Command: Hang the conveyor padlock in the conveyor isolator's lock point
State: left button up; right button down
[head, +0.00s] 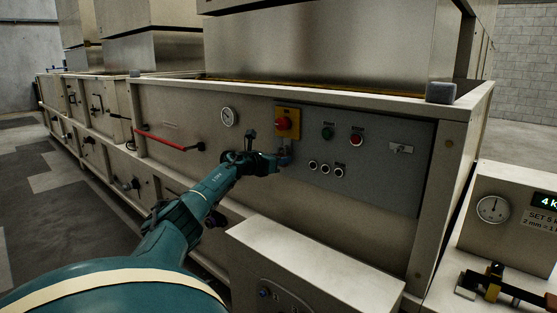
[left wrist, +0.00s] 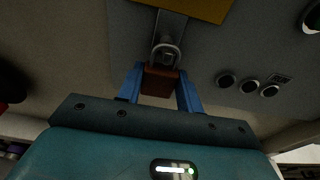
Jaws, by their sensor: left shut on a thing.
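The conveyor isolator (head: 288,122) is a yellow plate with a red knob on the grey control panel. Its yellow lower edge shows at the top of the left wrist view (left wrist: 202,8). A grey metal lock point (left wrist: 171,27) hangs below that edge. My left gripper (head: 284,158) is just below the isolator. In the left wrist view its blue fingers (left wrist: 160,88) are shut on the padlock's red-brown body (left wrist: 160,82). The padlock's metal shackle (left wrist: 166,52) points up and overlaps the lower end of the lock point. I cannot tell whether it passes through. My right gripper is not in view.
The panel also holds a green button (head: 327,132), a red button (head: 357,139) and several round dark controls (head: 325,168). A gauge (head: 229,117) and a red lever (head: 168,142) are to the left. A pale box (head: 320,262) stands below the panel.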

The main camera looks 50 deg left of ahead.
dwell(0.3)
pick_arm(q)
jog(key=o, duration=1.1)
